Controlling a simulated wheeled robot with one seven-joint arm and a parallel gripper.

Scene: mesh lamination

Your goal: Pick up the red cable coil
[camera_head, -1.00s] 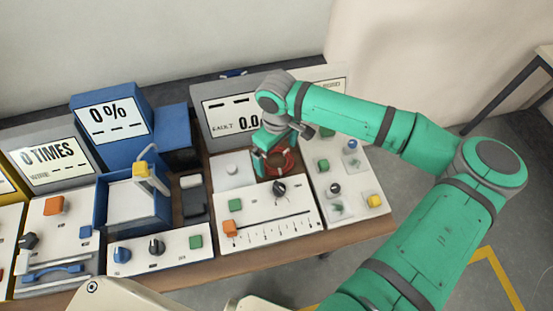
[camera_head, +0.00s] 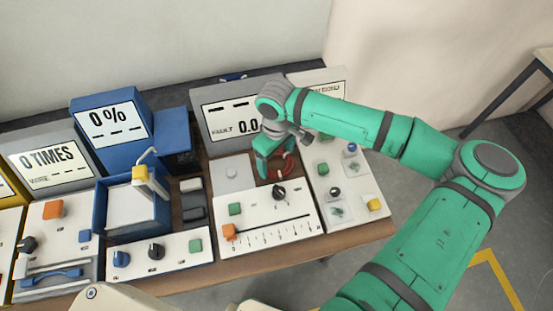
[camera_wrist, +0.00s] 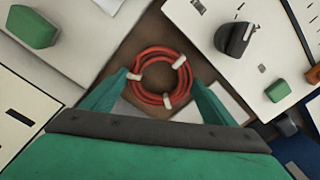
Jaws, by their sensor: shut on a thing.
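The red cable coil (camera_wrist: 142,90) is a ring of red cable with white ties. In the wrist view it sits between the two green fingers of my gripper (camera_wrist: 164,80), one at its left and one at its right. In the head view the coil (camera_head: 290,166) is partly hidden behind my gripper (camera_head: 274,170), over a brown patch between the white panels. My gripper is shut on the coil. I cannot tell whether the coil is clear of the surface.
A panel with a dark knob (camera_head: 278,193) and an orange slider (camera_head: 229,232) is in front of the coil. A panel with several buttons (camera_head: 322,169) is to its right. A grey display (camera_head: 236,121) stands behind. A blue tray (camera_head: 101,207) is further left.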

